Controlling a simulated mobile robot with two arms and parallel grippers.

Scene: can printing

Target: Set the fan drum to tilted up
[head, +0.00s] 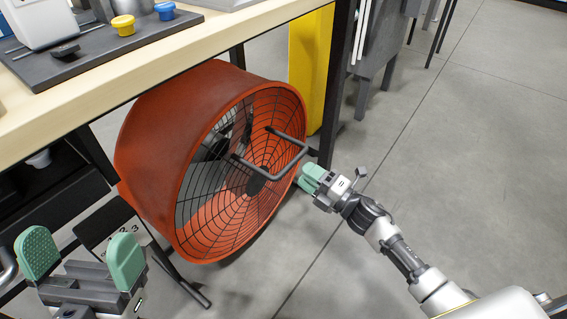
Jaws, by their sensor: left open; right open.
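The fan drum (160,140) is a large orange-red cylinder on a dark stand under the workbench. Its wire grille (240,200) faces right and toward me; its exact tilt is hard to tell. A dark bent handle (290,172) sticks out from the grille. My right gripper (312,178) is open beside the drum's right rim, just below the handle's end. Whether its green fingers touch the rim is not clear. My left gripper (82,254) is open and empty at the bottom left, in front of the drum's lower left side.
A dark table leg (339,85) and a yellow post (308,70) stand behind the drum's right side. The grey floor (460,160) at right is clear.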

